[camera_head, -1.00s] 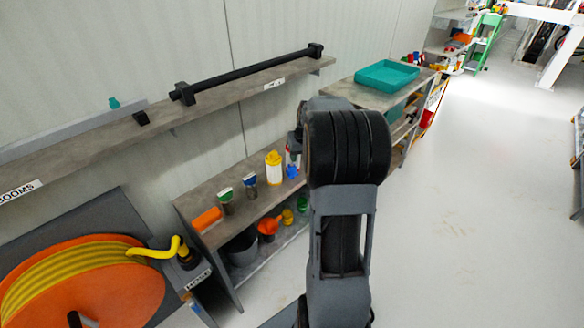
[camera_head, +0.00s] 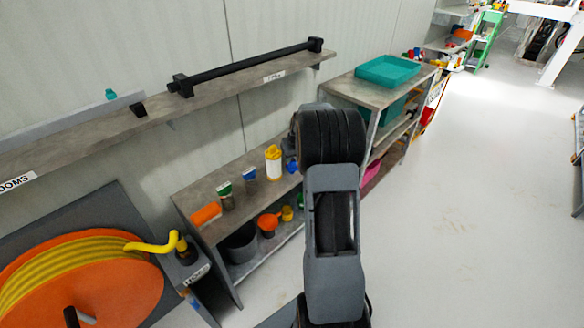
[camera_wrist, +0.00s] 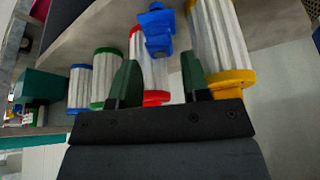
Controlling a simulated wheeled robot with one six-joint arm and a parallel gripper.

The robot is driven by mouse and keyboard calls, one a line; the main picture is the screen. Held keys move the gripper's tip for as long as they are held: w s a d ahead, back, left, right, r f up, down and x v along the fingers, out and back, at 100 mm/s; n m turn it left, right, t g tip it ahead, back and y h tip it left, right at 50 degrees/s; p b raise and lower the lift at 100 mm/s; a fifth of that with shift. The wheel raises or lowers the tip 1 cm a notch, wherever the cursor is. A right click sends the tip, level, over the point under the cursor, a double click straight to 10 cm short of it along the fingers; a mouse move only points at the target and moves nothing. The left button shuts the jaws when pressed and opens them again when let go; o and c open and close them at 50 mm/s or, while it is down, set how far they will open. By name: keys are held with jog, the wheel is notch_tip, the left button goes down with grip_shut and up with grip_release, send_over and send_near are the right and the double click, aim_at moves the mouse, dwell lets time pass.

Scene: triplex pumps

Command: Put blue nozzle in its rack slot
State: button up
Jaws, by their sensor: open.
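My gripper (camera_wrist: 160,64) is open, with its two green fingers apart, in the wrist view. The blue nozzle (camera_wrist: 157,22) shows just beyond and between the fingertips, standing in front of a white canister with a red rim (camera_wrist: 154,97). The fingers do not hold it; I cannot tell the exact gap. In the head view my arm covers the gripper and most of the area around the nozzle. I cannot make out the nozzle's rack slot in either view.
White canisters with yellow (camera_wrist: 228,78), green (camera_wrist: 104,105) and blue (camera_wrist: 78,108) rims stand close around the nozzle. The grey workbench (camera_head: 190,192) also holds an orange object (camera_head: 206,214). A wall shelf (camera_head: 85,140) runs above it. A teal tray (camera_head: 387,70) sits farther right.

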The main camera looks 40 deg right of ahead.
aim_at(292, 161)
jog(key=shift+x, duration=1.7)
jog(key=shift+c, duration=0.2)
jog(key=c, duration=0.7)
